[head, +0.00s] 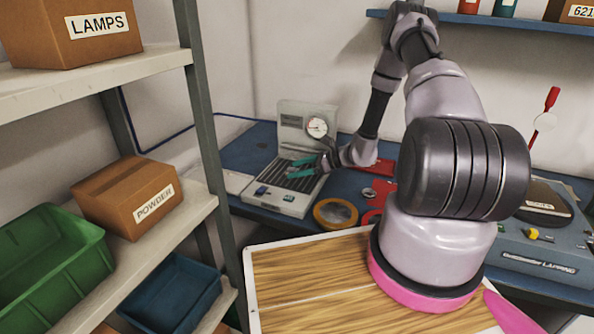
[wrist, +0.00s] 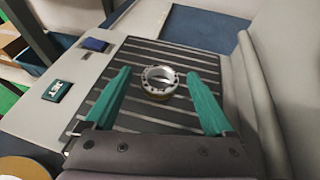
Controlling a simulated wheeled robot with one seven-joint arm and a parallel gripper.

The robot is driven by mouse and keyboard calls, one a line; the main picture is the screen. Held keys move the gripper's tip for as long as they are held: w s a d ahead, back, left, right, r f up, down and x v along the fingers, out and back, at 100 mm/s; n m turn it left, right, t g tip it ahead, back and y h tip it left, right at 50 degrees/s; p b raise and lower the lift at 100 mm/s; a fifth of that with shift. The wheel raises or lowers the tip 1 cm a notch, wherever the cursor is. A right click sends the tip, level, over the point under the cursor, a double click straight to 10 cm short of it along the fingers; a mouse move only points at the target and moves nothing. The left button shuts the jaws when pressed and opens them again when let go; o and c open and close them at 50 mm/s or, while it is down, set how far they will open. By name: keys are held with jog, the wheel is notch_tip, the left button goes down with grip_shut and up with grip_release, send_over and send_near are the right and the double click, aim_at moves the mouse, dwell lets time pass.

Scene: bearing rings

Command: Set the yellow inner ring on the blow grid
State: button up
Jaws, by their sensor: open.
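The blow grid (wrist: 140,118) is a dark slatted plate with pale bars, set in a light grey machine (head: 285,204). In the wrist view a small metal ring (wrist: 160,84) with a yellowish-brown lower side sits on the grid, apparently flat; I take it for the yellow inner ring. My gripper (wrist: 159,74) has teal fingers spread wide, one on each side of the ring, with clear gaps to it. In the head view my gripper (head: 302,167) is low over the grid, and the ring cannot be made out there.
The machine's upright back panel carries a round gauge (head: 317,127). A yellow-rimmed round dish (head: 335,226) stands in front, right of the machine. Shelves (head: 190,225) with boxes stand at left.

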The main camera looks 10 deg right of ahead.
jog(key=v, duration=1.2)
jog(key=s+a+r+n+g+h, duration=0.25)
jog(key=s+r+n, duration=0.2)
jog(key=r, duration=0.75)
jog(key=s+a+r+n+g+h, duration=0.2)
jog(key=s+a+r+n, duration=0.3)
jog(key=r, duration=0.7)
jog(key=s+d+r+n+t+h, duration=0.1)
jog(key=s+r+n+t+h, duration=0.5)
jog(key=s+r, duration=1)
notch_tip(320, 180, up, 2)
jog(key=n, duration=0.3)
jog(key=shift+d, duration=0.3)
